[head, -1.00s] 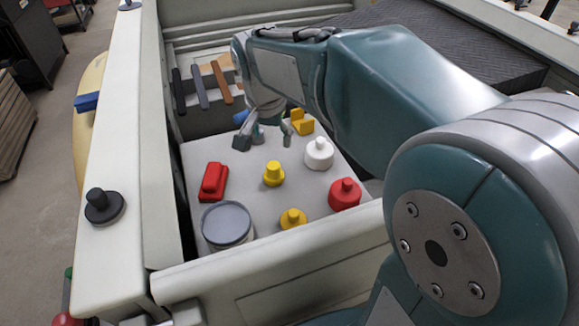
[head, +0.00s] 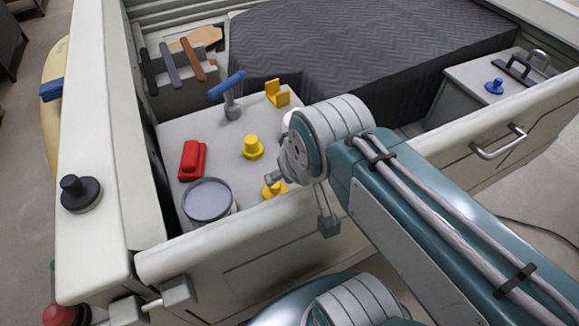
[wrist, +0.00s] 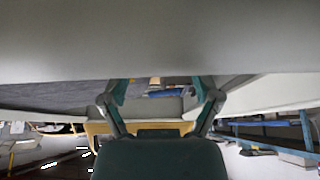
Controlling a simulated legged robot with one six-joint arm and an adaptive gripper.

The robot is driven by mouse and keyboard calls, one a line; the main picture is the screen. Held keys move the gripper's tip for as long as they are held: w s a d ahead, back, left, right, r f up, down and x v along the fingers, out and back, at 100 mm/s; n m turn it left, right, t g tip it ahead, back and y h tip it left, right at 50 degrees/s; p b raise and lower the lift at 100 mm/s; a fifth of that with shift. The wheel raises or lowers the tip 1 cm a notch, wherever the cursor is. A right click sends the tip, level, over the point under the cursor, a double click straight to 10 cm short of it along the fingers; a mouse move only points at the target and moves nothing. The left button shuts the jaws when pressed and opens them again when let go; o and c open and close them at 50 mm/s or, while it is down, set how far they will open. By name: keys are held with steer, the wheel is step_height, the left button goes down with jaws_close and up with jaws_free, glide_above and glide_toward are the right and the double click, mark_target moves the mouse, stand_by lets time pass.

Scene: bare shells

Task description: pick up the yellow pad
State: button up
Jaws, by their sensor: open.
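Several yellow things stand on the pale deck (head: 225,150) in the head view, and I cannot tell which is the yellow pad. One is a round stepped knob (head: 253,147) near the middle. A similar yellow piece (head: 270,191) lies in front of it, partly hidden by my gripper. A yellow angled bracket (head: 277,94) sits farther back. My gripper (head: 302,202) is open and empty, over the front edge of the deck. In the wrist view its spread fingers (wrist: 160,97) have nothing between them; no yellow knob shows there.
A red block (head: 191,160) and a grey-lidded tub (head: 208,200) stand left of the yellow knobs. A blue-handled piece (head: 227,88) rises behind. A white knob (head: 286,120) is mostly hidden by my wrist. The front wall (head: 240,262) rims the deck.

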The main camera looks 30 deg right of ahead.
steer(key=shift+o, duration=0.5)
steer(key=n+g, duration=0.2)
steer(key=g, duration=0.4)
glide_above(251, 138)
step_height(251, 138, down, 2)
step_height(251, 138, down, 11)
steer(key=shift+a+r, duration=0.1)
